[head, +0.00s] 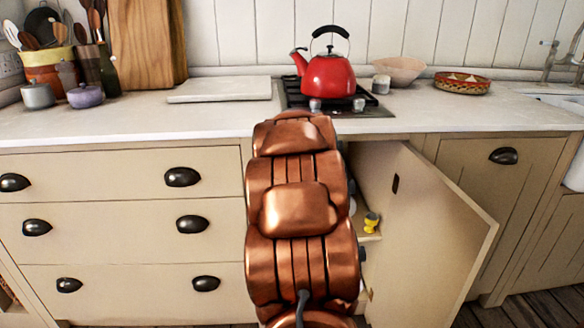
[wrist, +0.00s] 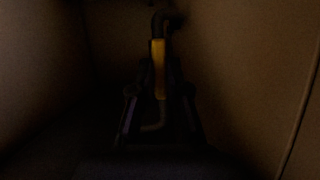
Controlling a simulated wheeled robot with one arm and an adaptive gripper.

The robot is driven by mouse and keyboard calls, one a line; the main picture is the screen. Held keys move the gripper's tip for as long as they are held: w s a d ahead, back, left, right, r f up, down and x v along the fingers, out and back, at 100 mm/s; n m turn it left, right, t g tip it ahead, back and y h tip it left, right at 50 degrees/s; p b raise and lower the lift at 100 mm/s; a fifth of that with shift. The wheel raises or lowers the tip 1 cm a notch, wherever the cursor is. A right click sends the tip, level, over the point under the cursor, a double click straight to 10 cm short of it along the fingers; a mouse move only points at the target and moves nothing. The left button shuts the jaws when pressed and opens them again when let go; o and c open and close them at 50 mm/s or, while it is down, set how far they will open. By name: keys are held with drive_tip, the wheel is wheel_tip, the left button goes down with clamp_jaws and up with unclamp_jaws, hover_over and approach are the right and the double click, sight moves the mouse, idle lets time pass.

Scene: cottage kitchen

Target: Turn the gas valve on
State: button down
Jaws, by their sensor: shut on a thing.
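In the wrist view, a long yellow handle (wrist: 158,62), which looks like the gas valve's lever, stands upright in the picture in a dark cabinet. A dark bent pipe (wrist: 165,18) shows above it. My gripper (wrist: 159,90) has its fingers on either side of the handle and is shut on it. The valve body and the fingertips are hard to make out in the dark. In the head view, my copper-coloured arm hides the gripper and the valve.
The cabinet door (head: 435,235) stands open to the right of my arm. A small yellow object (head: 371,222) sits on a shelf inside. Above, a red kettle (head: 327,77) stands on the hob (head: 368,108). Closed drawers (head: 120,235) are to the left.

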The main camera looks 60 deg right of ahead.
drive_tip(key=shift+g, duration=0.3)
idle(0.4)
drive_tip(key=c, duration=1.1)
unclamp_jaws()
drive_tip(key=shift+c, duration=0.2)
drive_tip(key=v, duration=1.2)
drive_tip(key=shift+a+f, duration=0.15)
